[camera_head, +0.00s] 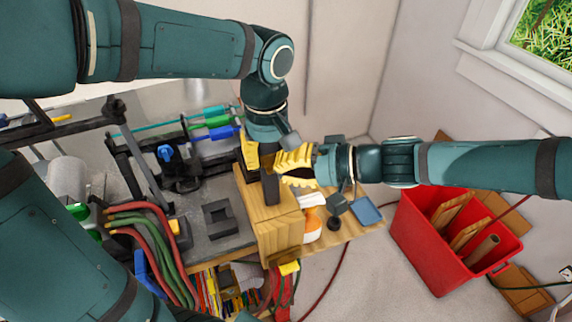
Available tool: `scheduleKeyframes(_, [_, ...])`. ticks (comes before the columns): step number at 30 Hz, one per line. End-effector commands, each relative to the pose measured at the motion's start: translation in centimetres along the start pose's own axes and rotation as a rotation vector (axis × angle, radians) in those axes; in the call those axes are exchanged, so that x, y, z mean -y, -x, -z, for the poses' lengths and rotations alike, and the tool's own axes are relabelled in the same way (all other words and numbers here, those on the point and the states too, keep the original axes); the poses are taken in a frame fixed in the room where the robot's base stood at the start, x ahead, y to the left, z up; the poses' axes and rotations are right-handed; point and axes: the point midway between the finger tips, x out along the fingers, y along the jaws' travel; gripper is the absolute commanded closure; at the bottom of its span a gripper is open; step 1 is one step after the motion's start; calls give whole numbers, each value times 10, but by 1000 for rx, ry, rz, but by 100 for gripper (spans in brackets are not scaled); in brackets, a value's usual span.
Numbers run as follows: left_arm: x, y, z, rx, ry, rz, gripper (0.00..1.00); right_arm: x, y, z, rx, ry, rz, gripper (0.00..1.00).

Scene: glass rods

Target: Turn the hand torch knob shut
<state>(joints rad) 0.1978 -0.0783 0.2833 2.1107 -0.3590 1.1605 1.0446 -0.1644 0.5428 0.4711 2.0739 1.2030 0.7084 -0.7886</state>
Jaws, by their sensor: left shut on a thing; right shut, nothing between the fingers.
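My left gripper (262,160) points down over the wooden bench top, beside a dark upright block (271,186). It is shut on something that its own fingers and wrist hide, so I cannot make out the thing. My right gripper (293,168), with yellow ridged fingers, comes in from the right close beside the left one. It is shut with nothing between its fingers. I cannot clearly pick out the hand torch or its knob; the crowded grippers cover that spot.
A grey work surface (225,240) with a dark square block (219,217) lies to the left. Red and green hoses (155,235) hang at its front. An orange-and-white object (313,222) and a blue plate (367,211) are near the wooden edge. A red bin (436,262) stands at right.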

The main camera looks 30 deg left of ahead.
Motion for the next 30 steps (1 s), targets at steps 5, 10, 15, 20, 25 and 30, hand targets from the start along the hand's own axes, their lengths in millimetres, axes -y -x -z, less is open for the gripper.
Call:
scheduleKeyframes(5, [0,0,-2,4,-2,1,100,-2,0,1,-3,-11,14,100])
scheduleKeyframes(10, [0,0,-2,4,-2,1,100,-6,0,1,-2,-78,123,100])
scheduleKeyframes(15, [-1,0,-2,5,-3,1,100,-8,-1,1,-3,-144,247,100])
scheduleKeyframes(20, [-1,0,-2,5,-3,0,100,-7,-1,1,-4,-166,294,100])
scheduleKeyframes(25, [-1,0,-2,5,-3,0,100,-7,-1,1,-5,-165,295,100])
scheduleKeyframes(30, [-1,0,-2,5,-3,1,100,-7,-1,1,-5,-165,294,77])
